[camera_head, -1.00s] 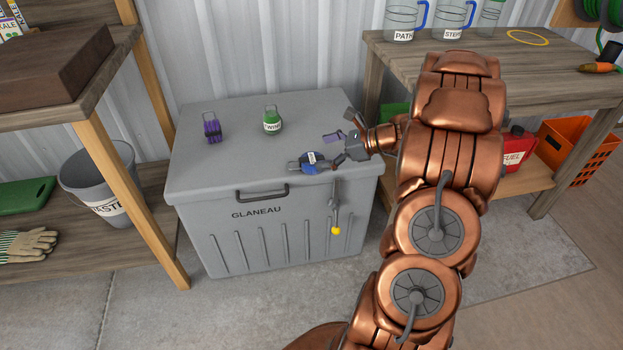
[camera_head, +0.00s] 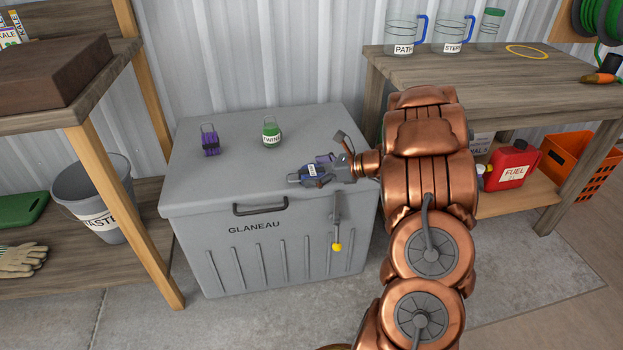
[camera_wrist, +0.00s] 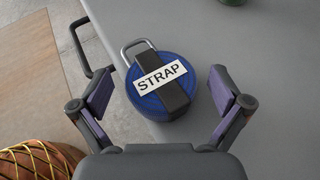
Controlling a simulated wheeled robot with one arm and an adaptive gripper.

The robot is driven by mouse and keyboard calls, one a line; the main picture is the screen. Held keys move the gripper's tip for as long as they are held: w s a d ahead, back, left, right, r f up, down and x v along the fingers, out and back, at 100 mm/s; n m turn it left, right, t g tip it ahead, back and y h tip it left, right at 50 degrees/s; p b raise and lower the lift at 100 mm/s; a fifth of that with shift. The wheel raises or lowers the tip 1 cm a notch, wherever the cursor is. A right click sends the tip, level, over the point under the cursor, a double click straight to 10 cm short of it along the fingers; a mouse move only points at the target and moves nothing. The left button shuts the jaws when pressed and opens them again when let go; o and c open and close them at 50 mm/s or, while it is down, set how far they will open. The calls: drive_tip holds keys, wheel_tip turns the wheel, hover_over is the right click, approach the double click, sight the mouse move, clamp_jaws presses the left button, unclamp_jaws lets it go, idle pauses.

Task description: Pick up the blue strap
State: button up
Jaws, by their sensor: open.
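The blue strap (camera_wrist: 155,102) is a round blue coil with a dark band, a white "STRAP" label and a metal loop. It lies on the grey chest (camera_head: 270,255), near the front right edge of its lid. In the head view the strap (camera_head: 306,174) is partly hidden by my gripper (camera_head: 322,170). In the wrist view my gripper (camera_wrist: 160,107) is open, with one purple-padded finger on each side of the strap and a gap at both sides. The fingers do not touch it.
A purple item (camera_head: 210,140) and a green twine container (camera_head: 271,132) stand farther back on the lid. A tool with a yellow end (camera_head: 337,230) hangs at the chest's front. A wooden workbench (camera_head: 470,70) stands right, a shelf (camera_head: 60,120) left.

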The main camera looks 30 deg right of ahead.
drive_tip(key=shift+w+a+f, duration=0.2)
drive_tip(key=shift+w+a, duration=0.1)
drive_tip(key=shift+w, duration=0.1)
drive_tip(key=shift+c, duration=0.2)
drive_tip(key=shift+r, duration=0.1)
drive_tip(key=c, duration=1.4)
